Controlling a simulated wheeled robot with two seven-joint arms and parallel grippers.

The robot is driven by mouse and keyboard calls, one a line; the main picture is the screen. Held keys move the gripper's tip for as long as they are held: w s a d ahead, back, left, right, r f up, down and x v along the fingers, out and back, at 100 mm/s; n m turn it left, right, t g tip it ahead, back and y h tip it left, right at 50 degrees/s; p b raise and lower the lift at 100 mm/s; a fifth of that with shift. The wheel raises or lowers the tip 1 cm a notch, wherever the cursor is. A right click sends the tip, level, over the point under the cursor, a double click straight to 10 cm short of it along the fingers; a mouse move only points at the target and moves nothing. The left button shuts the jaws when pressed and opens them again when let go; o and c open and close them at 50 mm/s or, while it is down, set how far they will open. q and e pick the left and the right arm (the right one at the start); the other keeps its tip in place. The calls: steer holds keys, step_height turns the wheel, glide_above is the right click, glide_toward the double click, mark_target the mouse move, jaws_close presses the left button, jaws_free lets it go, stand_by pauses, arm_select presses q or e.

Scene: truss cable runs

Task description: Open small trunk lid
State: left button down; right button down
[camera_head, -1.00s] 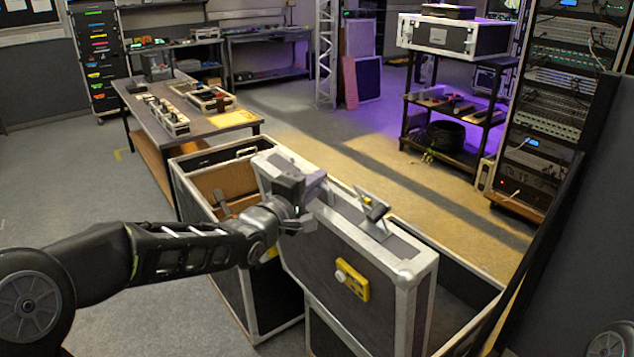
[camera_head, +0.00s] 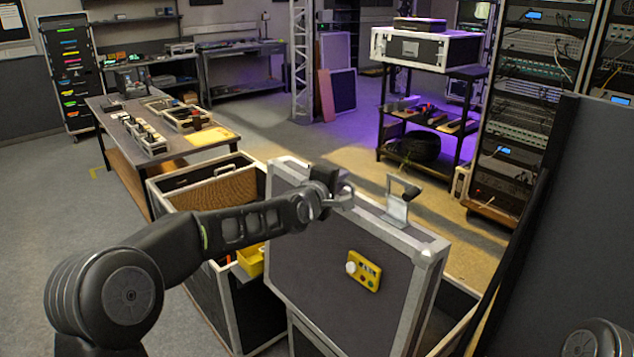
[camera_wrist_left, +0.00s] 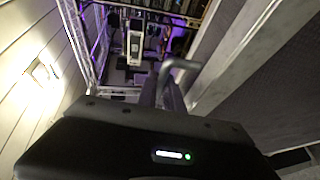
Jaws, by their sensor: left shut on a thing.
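The small trunk lid (camera_head: 330,265) is a dark panel with silver metal edging. It stands raised and roughly upright over the dark trunk (camera_head: 245,310). A grey bent handle on a plate (camera_head: 400,205) sits on its top edge. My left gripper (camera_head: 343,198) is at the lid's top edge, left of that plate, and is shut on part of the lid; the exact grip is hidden. In the left wrist view a grey bent bar (camera_wrist_left: 182,66) shows by the fingers, beside the lid's metal edge (camera_wrist_left: 235,55). My right gripper is out of view.
A yellow box with a white knob (camera_head: 362,271) is on the lid's face. A yellow bin (camera_head: 250,260) shows inside the trunk. A workbench (camera_head: 118,132) stands behind left, a dark panel (camera_head: 570,220) close on the right. Open floor (camera_head: 60,215) lies left.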

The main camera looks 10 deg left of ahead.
arm_select(q)
steer(key=shift+w+d+r+p, duration=0.3)
steer(key=shift+w+d+p, duration=0.1)
steer(key=shift+w, duration=0.1)
steer(key=shift+w+d+f+g, duration=0.15)
steer(key=shift+w+f+g, duration=0.1)
steer(key=shift+f+g, duration=0.05)
steer(key=c, duration=1.8)
jaws_free()
steer(key=shift+o, duration=0.2)
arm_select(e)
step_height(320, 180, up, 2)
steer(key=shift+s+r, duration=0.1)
